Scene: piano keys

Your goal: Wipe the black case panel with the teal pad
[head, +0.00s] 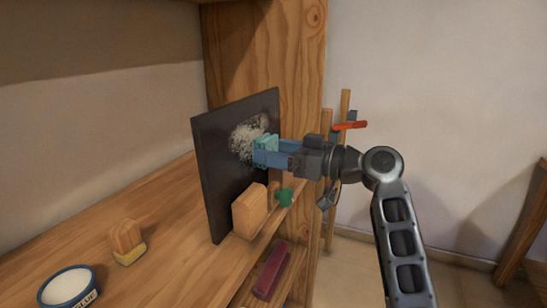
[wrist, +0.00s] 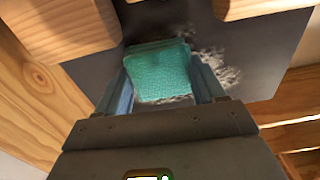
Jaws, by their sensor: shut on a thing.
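The black case panel (head: 213,175) stands upright on the wooden shelf, leaning near a wooden post. A pale, dusty patch (head: 246,132) marks its upper middle. My gripper (head: 266,150) is shut on the teal pad (head: 264,145) and holds it at the panel's face, over the lower right of the patch. In the wrist view the pad (wrist: 160,72) sits between the two blue fingers, with pale dust showing beside it on the dark panel (wrist: 262,50). Whether the pad touches the panel is hard to tell.
A wooden block (head: 249,211) stands in front of the panel's lower part, with a green piece (head: 284,197) beside it. A brush (head: 127,242) and a labelled bowl (head: 68,288) are on the shelf at left. A dark red item (head: 271,270) lies lower down.

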